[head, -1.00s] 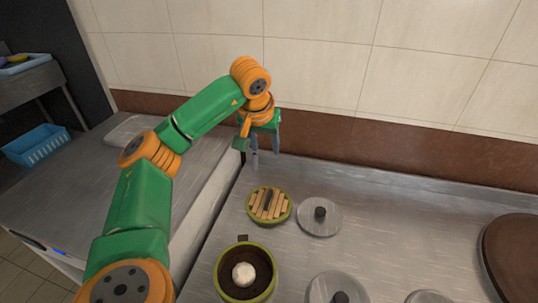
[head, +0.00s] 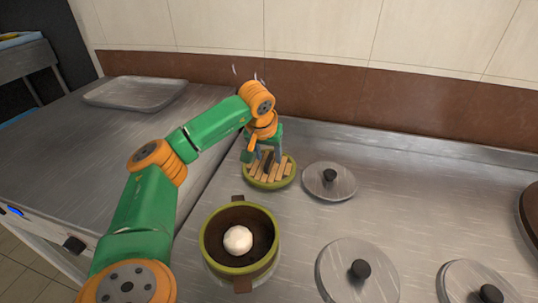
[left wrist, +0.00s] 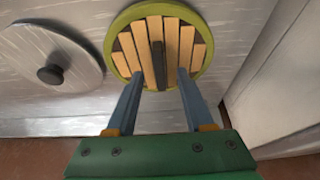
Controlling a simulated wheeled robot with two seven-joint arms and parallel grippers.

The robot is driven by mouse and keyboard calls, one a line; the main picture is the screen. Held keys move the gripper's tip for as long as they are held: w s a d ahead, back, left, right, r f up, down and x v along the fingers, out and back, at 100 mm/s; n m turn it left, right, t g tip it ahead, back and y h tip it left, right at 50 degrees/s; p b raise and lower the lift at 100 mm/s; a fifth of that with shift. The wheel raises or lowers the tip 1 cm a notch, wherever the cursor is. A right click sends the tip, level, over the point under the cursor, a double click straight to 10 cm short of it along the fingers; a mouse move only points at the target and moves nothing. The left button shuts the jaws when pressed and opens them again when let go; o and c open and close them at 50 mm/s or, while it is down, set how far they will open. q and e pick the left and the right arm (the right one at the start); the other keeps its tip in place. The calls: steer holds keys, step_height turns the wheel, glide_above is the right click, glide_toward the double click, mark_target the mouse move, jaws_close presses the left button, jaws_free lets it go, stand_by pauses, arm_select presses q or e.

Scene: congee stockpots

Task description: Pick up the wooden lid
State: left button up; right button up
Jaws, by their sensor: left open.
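The wooden lid (head: 281,171) is round, with light slats, a green rim and a dark bar handle. It lies on the metal counter beyond the pot. It also shows in the left wrist view (left wrist: 129,50), where the handle stands upright in the picture. My left gripper (head: 264,158) is open and points down over the lid. In the left wrist view its two fingers (left wrist: 158,82) are spread, one on each side of the handle's line. I cannot tell whether the fingertips touch the lid. My right gripper is in neither view.
A green-rimmed pot (head: 210,240) with a white ball (head: 238,239) inside stands nearer than the lid. Metal lids with black knobs (head: 330,182) lie to the right, one close beside the wooden lid. A tray (head: 135,93) lies on the left counter. A tiled wall rises behind.

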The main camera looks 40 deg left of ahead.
arm_select(q)
steer(key=shift+w+a+f, duration=0.1)
steer(key=shift+w+f, duration=0.1)
steer(key=shift+f, duration=0.3)
jaws_close()
steer(key=shift+r, duration=0.1)
